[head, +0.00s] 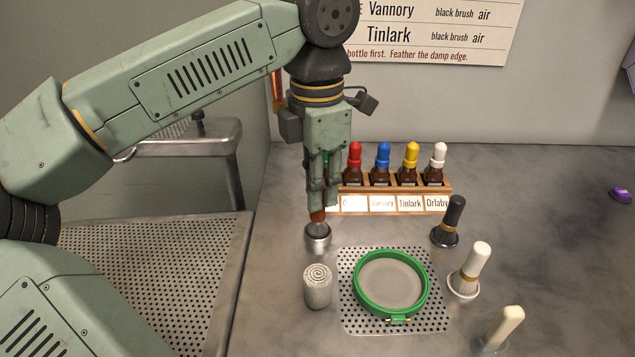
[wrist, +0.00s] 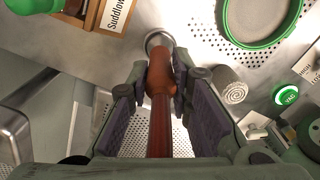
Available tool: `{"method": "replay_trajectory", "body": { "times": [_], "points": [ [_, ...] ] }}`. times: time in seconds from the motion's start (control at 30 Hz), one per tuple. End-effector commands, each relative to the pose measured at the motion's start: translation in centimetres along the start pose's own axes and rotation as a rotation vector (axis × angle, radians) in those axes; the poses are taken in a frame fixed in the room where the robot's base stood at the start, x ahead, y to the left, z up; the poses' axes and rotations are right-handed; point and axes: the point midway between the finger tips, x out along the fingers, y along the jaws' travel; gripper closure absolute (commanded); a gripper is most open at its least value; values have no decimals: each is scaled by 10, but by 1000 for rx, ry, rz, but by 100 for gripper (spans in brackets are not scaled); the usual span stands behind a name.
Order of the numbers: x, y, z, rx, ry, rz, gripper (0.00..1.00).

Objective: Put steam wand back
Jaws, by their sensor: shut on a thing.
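The steam wand (head: 318,215) is a reddish-brown, rod-like piece held pointing down in my gripper (head: 322,196). In the wrist view the wand (wrist: 160,125) runs between the two dark pads of my gripper (wrist: 160,88), which is shut on it. The wand's lower end meets a round metal cup (head: 317,238) on the counter, which also shows in the wrist view (wrist: 158,39). I cannot tell whether the end is inside the cup or just above it. The fingers hide part of the wand.
A wooden rack (head: 400,201) of bottles stands behind. A grey roll (head: 318,287) and a green hoop (head: 427,283) on a perforated plate (head: 347,323) are in front. Black (head: 449,220), white (head: 470,268) and cream (head: 501,328) brushes stand right. The far right counter is mostly free.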

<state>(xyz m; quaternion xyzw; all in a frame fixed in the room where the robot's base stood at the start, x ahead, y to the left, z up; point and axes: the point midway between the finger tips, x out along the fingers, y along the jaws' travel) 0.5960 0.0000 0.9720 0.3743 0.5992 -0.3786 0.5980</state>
Motion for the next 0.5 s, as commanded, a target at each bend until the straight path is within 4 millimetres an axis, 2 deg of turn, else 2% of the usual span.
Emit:
{"method": "replay_trajectory", "body": {
  "times": [0.23, 0.27, 0.5],
  "points": [
    [0, 0, 0, 0, 0, 0, 100],
    [0, 0, 0, 0, 0, 0, 79],
    [0, 0, 0, 0, 0, 0, 63]
  ]
}}
